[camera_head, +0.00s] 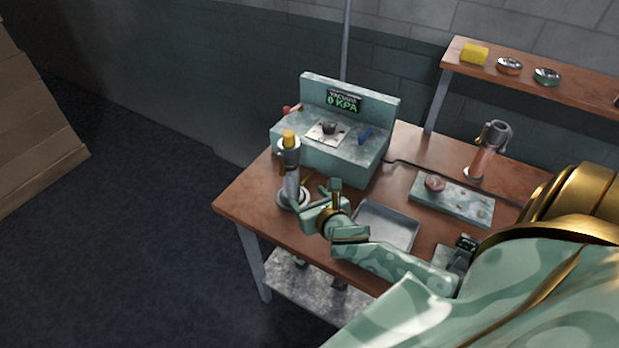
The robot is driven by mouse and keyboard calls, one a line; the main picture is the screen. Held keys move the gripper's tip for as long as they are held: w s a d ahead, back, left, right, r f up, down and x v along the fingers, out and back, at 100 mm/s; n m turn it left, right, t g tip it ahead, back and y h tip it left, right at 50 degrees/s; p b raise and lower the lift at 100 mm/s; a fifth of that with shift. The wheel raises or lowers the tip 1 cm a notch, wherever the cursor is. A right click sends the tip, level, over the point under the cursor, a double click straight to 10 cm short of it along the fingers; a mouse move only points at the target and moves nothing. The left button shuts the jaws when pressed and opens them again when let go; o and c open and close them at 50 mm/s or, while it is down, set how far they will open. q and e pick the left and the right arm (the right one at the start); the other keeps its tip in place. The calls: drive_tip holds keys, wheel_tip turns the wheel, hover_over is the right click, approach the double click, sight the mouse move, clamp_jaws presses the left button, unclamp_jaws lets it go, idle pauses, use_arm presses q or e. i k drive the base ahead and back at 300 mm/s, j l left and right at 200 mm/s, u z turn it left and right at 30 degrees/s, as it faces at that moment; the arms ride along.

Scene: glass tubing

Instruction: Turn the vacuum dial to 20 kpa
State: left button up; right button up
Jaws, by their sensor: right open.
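The green-grey vacuum unit (340,158) stands at the back left of the table. Its display (344,101) reads 0 KPA. The dark vacuum dial (329,128) sits on a pale square plate on the unit's top; its pointer is too small to read. My right gripper (317,194) is open and empty, in front of the unit, lower in the picture than the dial and apart from it.
A yellow-topped upright tube on a stand (290,170) is close left of my right gripper. A metal tray (402,222), a green board (465,205) and another upright tube (485,155) are rightward.

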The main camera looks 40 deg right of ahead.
sight(329, 126)
drive_tip(key=z, duration=1.4)
